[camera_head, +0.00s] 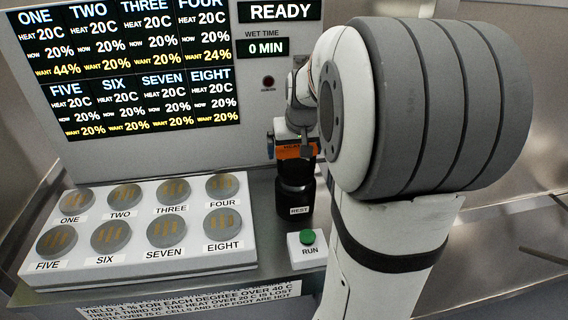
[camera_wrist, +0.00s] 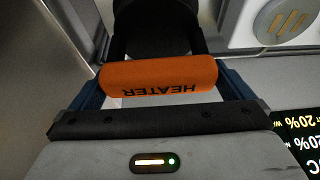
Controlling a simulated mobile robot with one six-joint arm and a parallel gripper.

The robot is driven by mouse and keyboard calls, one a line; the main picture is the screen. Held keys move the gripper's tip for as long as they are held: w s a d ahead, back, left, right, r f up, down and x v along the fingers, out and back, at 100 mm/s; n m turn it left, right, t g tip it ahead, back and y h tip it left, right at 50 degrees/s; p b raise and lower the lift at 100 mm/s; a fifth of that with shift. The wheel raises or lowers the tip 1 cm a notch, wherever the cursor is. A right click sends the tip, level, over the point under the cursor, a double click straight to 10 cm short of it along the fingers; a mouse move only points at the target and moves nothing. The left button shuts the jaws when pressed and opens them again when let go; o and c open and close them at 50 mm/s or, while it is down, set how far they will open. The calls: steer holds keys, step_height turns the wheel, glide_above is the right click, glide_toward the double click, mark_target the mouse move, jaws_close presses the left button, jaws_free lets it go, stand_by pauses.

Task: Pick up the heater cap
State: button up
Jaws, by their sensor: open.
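The heater cap has an orange grip (camera_head: 298,151) marked HEATER and stands over a black holder (camera_head: 294,192) labelled REST. In the wrist view the orange grip (camera_wrist: 158,77) lies crosswise, its lettering upside down. My gripper (camera_head: 293,138) is above the cap in the head view. In the wrist view the blue fingers of my gripper (camera_wrist: 160,84) are at the two ends of the grip, one on each side. The jaws are open; whether they touch the grip I cannot tell. The cap's lower part is dark and hard to tell from the holder.
A white block (camera_head: 148,273) with several round numbered cells (camera_head: 166,230) is left of the holder. A green RUN button (camera_head: 308,237) is in front of it. A display panel (camera_head: 150,70) reading READY stands behind. My arm hides much of the right side.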

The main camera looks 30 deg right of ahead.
steer(key=shift+w+f, duration=0.15)
steer(key=shift+f, duration=0.25)
steer(key=shift+c, duration=0.2)
steer(key=c, duration=1.5)
